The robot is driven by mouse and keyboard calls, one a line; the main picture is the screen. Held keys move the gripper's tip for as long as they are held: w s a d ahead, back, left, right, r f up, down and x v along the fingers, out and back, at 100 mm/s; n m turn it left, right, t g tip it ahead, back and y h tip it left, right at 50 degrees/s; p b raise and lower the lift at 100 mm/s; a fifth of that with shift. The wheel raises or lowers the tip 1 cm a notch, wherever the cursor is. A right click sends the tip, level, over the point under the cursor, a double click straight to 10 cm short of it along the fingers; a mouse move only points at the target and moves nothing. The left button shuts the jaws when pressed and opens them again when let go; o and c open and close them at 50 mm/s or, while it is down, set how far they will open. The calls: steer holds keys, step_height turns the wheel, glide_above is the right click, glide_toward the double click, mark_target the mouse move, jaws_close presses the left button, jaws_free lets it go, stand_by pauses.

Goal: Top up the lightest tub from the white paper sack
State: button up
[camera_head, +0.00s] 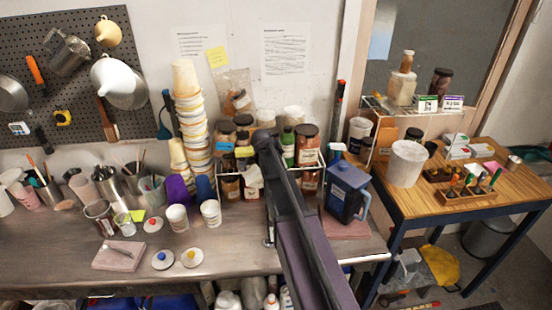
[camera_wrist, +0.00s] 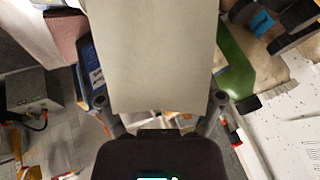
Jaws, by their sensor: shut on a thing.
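In the wrist view my gripper (camera_wrist: 167,106) is shut on a large, pale, flat-sided thing that looks like the white paper sack (camera_wrist: 165,55). Its top runs out of the picture and no print shows. In the head view my arm reaches over the bench and hides the gripper; I cannot make out the sack there. Two small white tubs, a left one (camera_head: 178,219) and a right one (camera_head: 211,214), stand upright on the bench left of my arm. Three lids with red (camera_head: 153,224), blue (camera_head: 163,260) and yellow (camera_head: 192,258) knobs lie near them. I cannot tell which tub is lightest.
A tall stack of cups (camera_head: 190,110) and a rack of jars (camera_head: 310,160) stand behind. A dark blue jug (camera_head: 346,190) is right of my arm. A white bucket (camera_head: 407,163) stands on the side table (camera_head: 440,207). The bench (camera_head: 60,250) is clear at front left.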

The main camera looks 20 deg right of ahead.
steer(key=f+y, duration=0.1)
steer(key=f+y+b, duration=0.1)
steer(key=d, duration=0.1)
steer(key=shift+s+f+m+t+y+b, duration=0.25)
steer(key=shift+f+m+t+y+b, duration=0.1)
steer(key=shift+f+m+t+y, duration=0.05)
steer(key=shift+d+f+t+y+b, duration=0.2)
steer(key=shift+f+t+y+b, duration=0.2)
steer(key=shift+f+y+b, duration=0.25)
steer(key=shift+s, duration=0.1)
stand_by(1.0)
steer(key=shift+s+d+f+m+y+b, duration=0.15)
steer(key=shift+d+f+m+y+b, duration=0.05)
steer(key=shift+f+m+y+b, duration=0.25)
steer(key=shift+r, duration=0.1)
stand_by(0.8)
steer(key=shift+d+f+t+y+b, duration=0.15)
steer(key=shift+f+t+y+b, duration=0.15)
steer(key=shift+f+b, duration=0.3)
stand_by(1.0)
